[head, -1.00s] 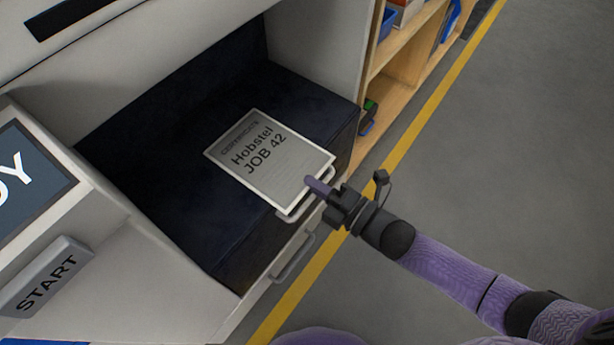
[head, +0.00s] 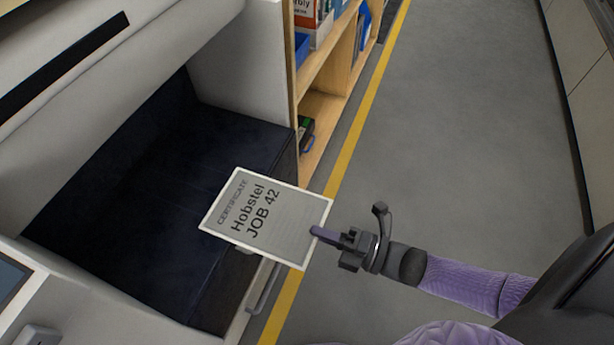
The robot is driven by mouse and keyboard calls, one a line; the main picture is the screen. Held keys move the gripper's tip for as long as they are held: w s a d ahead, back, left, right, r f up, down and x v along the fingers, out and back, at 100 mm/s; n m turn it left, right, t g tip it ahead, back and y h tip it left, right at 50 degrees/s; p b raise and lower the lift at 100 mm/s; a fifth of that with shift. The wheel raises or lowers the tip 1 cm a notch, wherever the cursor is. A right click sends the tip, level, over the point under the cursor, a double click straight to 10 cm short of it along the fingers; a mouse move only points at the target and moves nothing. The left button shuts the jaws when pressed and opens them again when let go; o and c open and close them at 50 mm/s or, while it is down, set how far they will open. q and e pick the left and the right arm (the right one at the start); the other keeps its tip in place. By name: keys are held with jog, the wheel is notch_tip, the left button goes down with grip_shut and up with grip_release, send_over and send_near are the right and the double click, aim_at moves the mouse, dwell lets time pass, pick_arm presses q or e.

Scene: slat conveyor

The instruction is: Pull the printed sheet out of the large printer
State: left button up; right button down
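The printed sheet (head: 268,218) is white with a grey face and reads "CERTIFICATE Hobstel JOB 42". It lies roughly flat and reaches out past the front edge of the large printer's dark output bay (head: 150,215). My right gripper (head: 322,234) is at the sheet's right edge. Its fingers are closed on that edge, one finger showing on top; the lower finger is hidden under the sheet. My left gripper is out of view.
A wooden shelf (head: 320,110) with boxes and blue bins stands beyond the printer. A drawer handle (head: 263,290) sits below the bay on the printer's front. Grey floor (head: 450,120) with a yellow line (head: 352,160) is open to the right.

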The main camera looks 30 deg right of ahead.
jog(key=shift+v, duration=2.55)
